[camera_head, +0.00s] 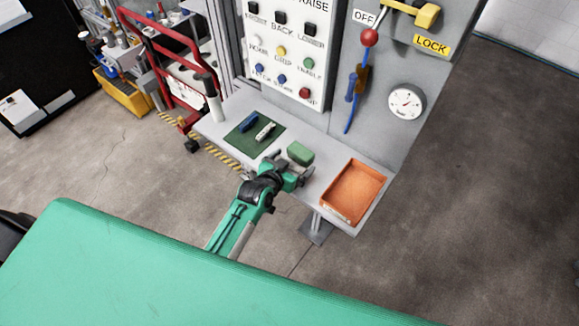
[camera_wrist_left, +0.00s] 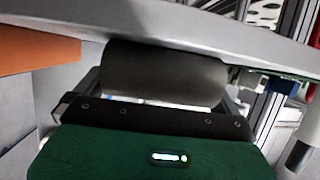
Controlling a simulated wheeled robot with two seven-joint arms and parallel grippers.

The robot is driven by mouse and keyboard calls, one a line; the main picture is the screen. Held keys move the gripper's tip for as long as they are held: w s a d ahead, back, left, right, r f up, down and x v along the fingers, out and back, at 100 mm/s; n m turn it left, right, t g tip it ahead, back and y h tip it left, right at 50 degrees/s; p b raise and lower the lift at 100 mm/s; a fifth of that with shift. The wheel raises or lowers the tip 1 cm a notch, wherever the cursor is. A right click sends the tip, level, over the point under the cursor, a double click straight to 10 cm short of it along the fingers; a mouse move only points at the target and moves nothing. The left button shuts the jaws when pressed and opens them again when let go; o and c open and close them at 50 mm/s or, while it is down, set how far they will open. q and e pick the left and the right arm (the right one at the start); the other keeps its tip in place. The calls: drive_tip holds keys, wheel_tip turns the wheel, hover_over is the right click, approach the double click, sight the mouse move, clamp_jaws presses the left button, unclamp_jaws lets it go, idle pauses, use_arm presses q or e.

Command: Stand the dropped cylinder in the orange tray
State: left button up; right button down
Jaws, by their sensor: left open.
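The green cylinder (camera_head: 300,153) lies on its side on the grey shelf (camera_head: 333,163), left of the orange tray (camera_head: 352,190). It looks dark grey in the left wrist view (camera_wrist_left: 165,75), lying crosswise in front of the gripper. My left gripper (camera_head: 297,170) is open at the near side of the cylinder, with a finger toward each end. I cannot tell whether the fingers touch it. The orange tray looks empty, and part of it shows at the left of the wrist view (camera_wrist_left: 40,48). My right gripper is not in view.
A green mat (camera_head: 240,138) with a blue item (camera_head: 248,122) and a white item (camera_head: 265,131) lies on the shelf's left part. A button panel (camera_head: 285,50) and a gauge (camera_head: 406,103) are on the wall behind. A red cart (camera_head: 165,35) stands left.

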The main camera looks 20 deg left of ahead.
use_arm(q)
drive_tip(key=shift+w, duration=0.1)
drive_tip(key=c, duration=1.1)
drive_tip(key=shift+r, duration=0.2)
drive_tip(key=shift+c, duration=0.2)
wheel_tip(320, 180, up, 20)
drive_tip(key=b, duration=0.2)
drive_tip(key=s+a+f+n+y, duration=0.1)
drive_tip(key=s+a+f, duration=0.1)
drive_tip(key=s, duration=0.4)
drive_tip(key=s+a+f+n+y, duration=0.1)
drive_tip(key=s+a+f+y, duration=0.1)
drive_tip(key=s, duration=0.5)
drive_tip(key=shift+a+n+t, duration=0.3)
drive_tip(key=shift+a+n, duration=0.1)
drive_tip(key=shift+a, duration=0.15)
